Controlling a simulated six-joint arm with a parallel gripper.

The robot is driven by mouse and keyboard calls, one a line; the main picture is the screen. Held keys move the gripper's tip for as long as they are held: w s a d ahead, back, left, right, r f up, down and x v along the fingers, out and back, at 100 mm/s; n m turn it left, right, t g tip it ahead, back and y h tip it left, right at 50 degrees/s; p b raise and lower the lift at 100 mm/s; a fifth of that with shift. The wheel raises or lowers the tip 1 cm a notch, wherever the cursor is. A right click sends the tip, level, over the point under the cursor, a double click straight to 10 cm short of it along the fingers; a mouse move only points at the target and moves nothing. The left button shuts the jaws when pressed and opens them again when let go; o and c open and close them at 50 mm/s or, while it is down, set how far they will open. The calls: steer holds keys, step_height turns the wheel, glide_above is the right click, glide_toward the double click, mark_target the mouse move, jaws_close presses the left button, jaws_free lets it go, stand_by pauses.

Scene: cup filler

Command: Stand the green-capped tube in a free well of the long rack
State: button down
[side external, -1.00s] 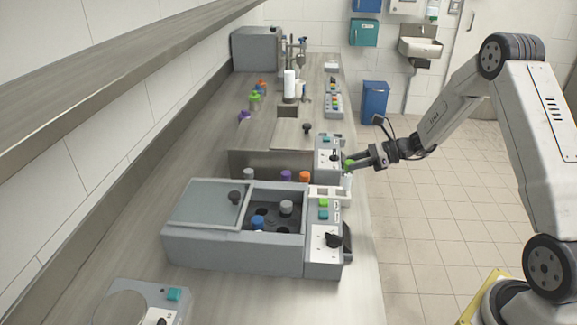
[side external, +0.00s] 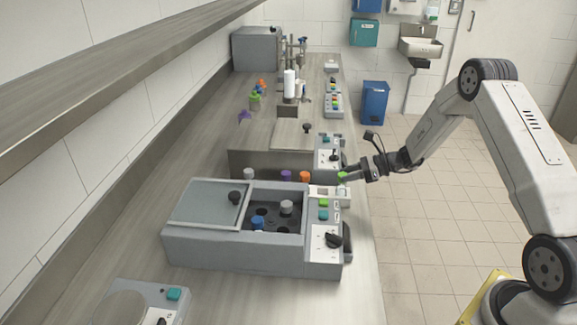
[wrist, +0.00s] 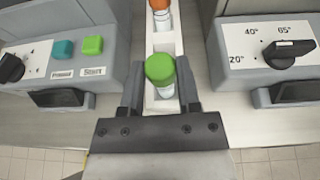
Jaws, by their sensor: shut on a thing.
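The green-capped tube (side external: 342,176) is upright in my gripper (side external: 347,178), which is shut on it just below the cap. The cap also shows in the wrist view (wrist: 160,69), between the two fingers (wrist: 160,88). The long white rack (side external: 328,190) runs between two grey machines; the tube is over its near end. In the wrist view the rack (wrist: 177,45) passes beneath the tube. The tube's lower end is hidden, so I cannot tell how deep it sits in a well. An orange-capped tube (side external: 305,176) stands farther along the rack.
Purple-capped (side external: 286,175) and grey-capped (side external: 249,174) tubes stand farther down the row. The open-lidded grey machine (side external: 235,250) and another machine (side external: 329,153) flank the rack closely.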

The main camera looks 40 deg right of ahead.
steer(key=shift+f, duration=0.2)
steer(key=shift+c, duration=1.6)
jaws_free()
steer(key=shift+f, duration=0.1)
steer(key=shift+r, duration=0.2)
steer(key=v, duration=1.2)
